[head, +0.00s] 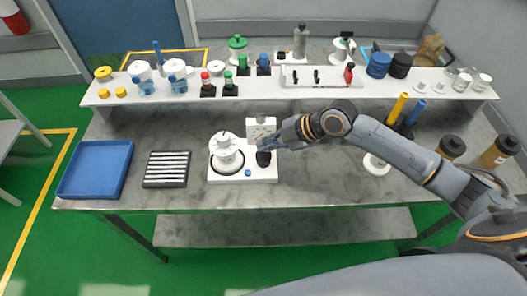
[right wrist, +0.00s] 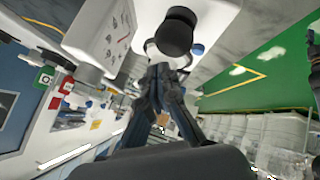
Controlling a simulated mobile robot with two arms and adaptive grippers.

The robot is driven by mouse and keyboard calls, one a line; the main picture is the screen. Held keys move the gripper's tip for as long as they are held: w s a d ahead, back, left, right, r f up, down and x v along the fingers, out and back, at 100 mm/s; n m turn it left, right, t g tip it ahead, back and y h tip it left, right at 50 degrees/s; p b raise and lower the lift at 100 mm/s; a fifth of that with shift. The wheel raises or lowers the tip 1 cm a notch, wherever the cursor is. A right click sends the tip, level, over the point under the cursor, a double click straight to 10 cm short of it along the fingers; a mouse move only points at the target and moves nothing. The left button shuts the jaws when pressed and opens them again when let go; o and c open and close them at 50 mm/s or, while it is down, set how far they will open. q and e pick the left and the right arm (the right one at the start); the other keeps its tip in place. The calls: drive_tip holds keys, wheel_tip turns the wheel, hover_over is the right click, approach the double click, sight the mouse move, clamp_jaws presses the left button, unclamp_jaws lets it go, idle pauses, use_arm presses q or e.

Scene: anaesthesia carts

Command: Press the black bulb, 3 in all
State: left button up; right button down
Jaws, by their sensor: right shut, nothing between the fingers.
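The black bulb (head: 263,158) stands at the right side of a white base plate (head: 226,176) on the bench. In the right wrist view the bulb (right wrist: 175,33) is at the top centre, held in a thin ring bracket. My right gripper (head: 275,146) reaches in from the right, just above and beside the bulb. In the right wrist view its closed fingers (right wrist: 163,78) are just below the bulb in the picture, with nothing between them. Whether the fingertips touch the bulb I cannot tell. My left gripper does not show.
A white round device (head: 226,158) and a small blue knob (head: 248,172) share the base plate. A white upright panel (head: 262,130) stands behind the bulb. A black slotted rack (head: 166,169) and a blue tray (head: 96,169) lie to the left. A crowded shelf (head: 250,92) runs behind.

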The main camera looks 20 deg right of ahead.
sight(267, 154)
drive_tip(key=shift+f, duration=0.1)
idle(0.4)
drive_tip(key=shift+f+b, duration=0.3)
drive_tip(key=shift+s+f+b, duration=0.1)
drive_tip(key=shift+f+b, duration=0.55)
drive_tip(key=shift+f, duration=0.25)
idle(0.8)
drive_tip(key=shift+r, duration=0.1)
drive_tip(key=shift+r+p, duration=1.05)
drive_tip(key=shift+r, duration=0.15)
drive_tip(key=shift+r, duration=0.1)
wheel_tip(267, 154, up, 5)
drive_tip(key=p, duration=0.4)
